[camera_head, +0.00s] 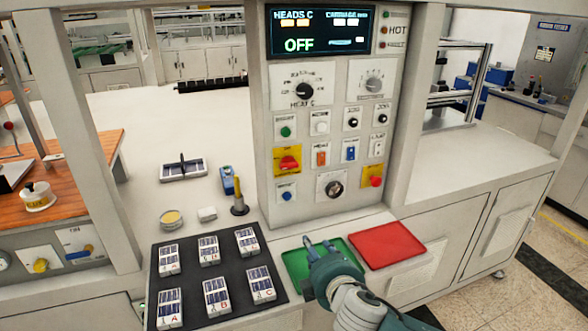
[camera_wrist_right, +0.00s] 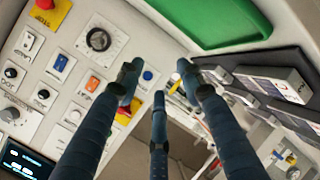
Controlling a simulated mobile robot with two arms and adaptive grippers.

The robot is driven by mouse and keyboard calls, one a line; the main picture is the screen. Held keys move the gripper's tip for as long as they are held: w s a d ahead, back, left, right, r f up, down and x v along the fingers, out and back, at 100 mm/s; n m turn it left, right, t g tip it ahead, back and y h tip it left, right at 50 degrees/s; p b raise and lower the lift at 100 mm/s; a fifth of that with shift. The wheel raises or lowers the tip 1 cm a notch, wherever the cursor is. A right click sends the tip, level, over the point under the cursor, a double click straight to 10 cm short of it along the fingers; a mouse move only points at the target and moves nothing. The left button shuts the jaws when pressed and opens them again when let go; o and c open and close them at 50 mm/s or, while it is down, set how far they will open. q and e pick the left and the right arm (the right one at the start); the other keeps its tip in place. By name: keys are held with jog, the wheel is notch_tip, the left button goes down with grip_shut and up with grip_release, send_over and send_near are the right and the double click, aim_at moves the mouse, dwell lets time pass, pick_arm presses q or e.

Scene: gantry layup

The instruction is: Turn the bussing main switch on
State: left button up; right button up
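The control panel (camera_head: 309,130) stands upright at the centre. It carries a red rotary switch on a yellow plate (camera_head: 289,161), a black rotary knob (camera_head: 335,188) and several buttons and rockers. Most labels are too small to read, so I cannot tell which one is the bussing main switch. The panel display (camera_head: 318,32) reads OFF. My right gripper (camera_head: 323,247) is over the green tray, in front of the panel. In the right wrist view its three fingers (camera_wrist_right: 158,88) are spread with nothing between them. The yellow plate (camera_wrist_right: 122,113) is partly hidden behind a finger there. My left gripper is not in view.
A green tray (camera_head: 296,264) and a red tray (camera_head: 388,245) lie before the panel. A black mat (camera_head: 190,286) with several lettered cell stacks lies to the left. A red mushroom button (camera_head: 376,182) juts out at the panel's lower right. Gantry posts flank the panel.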

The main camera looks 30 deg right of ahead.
aim_at(291, 166)
jog(key=w+d+r+n+t+y, duration=0.1)
jog(key=w+r+n+t, duration=0.2)
jog(key=r, duration=0.4)
jog(key=w+d+r+n+t, duration=0.2)
jog(key=w+r+n, duration=0.1)
jog(key=w+r, duration=0.3)
pick_arm(q)
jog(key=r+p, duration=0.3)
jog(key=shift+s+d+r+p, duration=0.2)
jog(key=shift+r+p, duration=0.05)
jog(key=shift+p, duration=0.05)
pick_arm(e)
jog(key=x, duration=0.8)
jog(key=shift+w, duration=0.4)
jog(key=shift+d, duration=0.1)
jog(key=shift+c, duration=0.5)
grip_shut()
